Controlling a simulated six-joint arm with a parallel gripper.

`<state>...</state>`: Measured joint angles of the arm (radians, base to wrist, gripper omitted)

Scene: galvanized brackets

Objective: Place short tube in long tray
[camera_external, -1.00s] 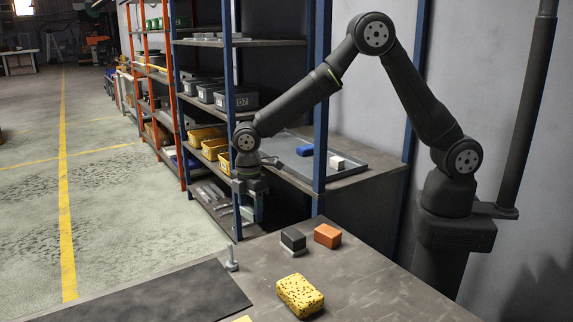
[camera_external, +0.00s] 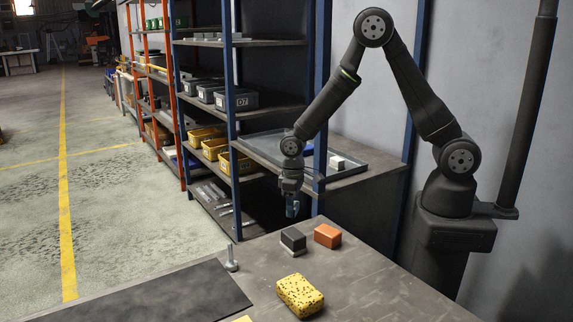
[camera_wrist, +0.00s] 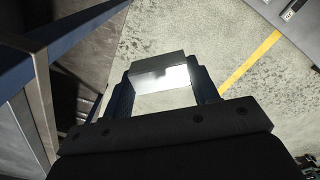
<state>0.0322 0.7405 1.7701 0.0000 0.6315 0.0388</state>
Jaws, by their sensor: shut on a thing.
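My gripper (camera_external: 291,200) hangs pointing down in the external view, in front of the shelving and above the far edge of the table. In the wrist view its two fingers (camera_wrist: 163,88) are shut on a short, shiny silver metal piece, which looks like the short tube (camera_wrist: 158,77). In the external view the tube is too small and dark to make out. A long dark grey tray (camera_external: 372,166) with a low rim lies on the shelf behind my gripper, partly hidden by the blue post and my arm. A white block (camera_external: 337,162) is in it.
A blue shelf post (camera_external: 320,130) stands between my gripper and part of the tray. On the table are a black block (camera_external: 293,238), an orange block (camera_external: 327,236), a yellow speckled sponge (camera_external: 300,295) and an upright bolt (camera_external: 231,259). Yellow bins (camera_external: 215,148) stand left.

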